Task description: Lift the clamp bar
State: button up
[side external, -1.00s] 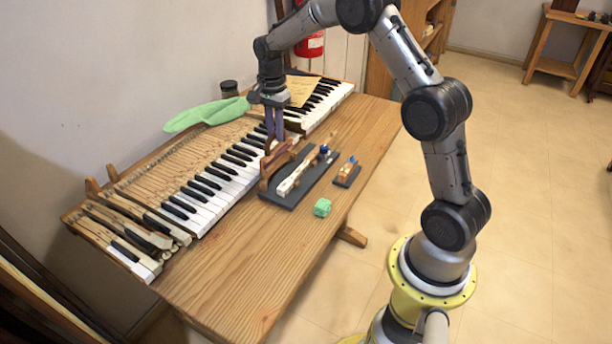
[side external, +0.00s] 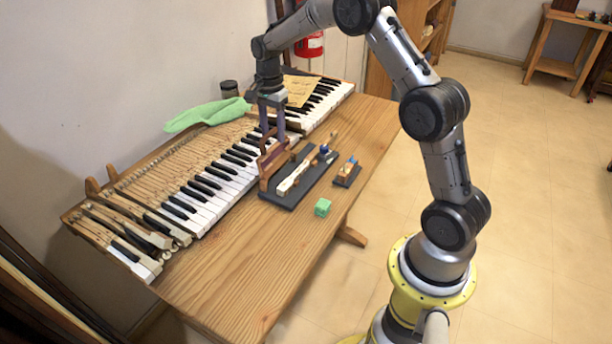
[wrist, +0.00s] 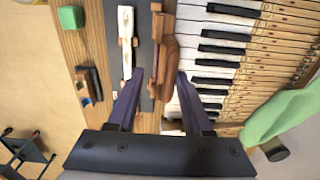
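The clamp bar appears to be the reddish-brown wooden piece (side external: 271,166) along the left side of a dark grey base (side external: 297,193), close to the keyboard. The wrist view shows this brown piece (wrist: 166,62) running lengthwise between my two fingers. A white key (side external: 294,178) lies on the base to its right. My gripper (side external: 273,143) points down at the bar's upper part; in the wrist view my gripper (wrist: 159,73) has its purple fingers apart, one on each side of the bar. Contact between fingers and bar cannot be told.
The piano keyboard (side external: 215,186) lies directly left of the base. A green cube (side external: 322,207) and a small dark block holder (side external: 347,174) stand to the right. A green cloth (side external: 207,115) and a dark jar (side external: 229,88) are behind. The front of the table is clear.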

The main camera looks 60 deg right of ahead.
jog(key=shift+r, duration=0.1)
jog(key=shift+r, duration=2.95)
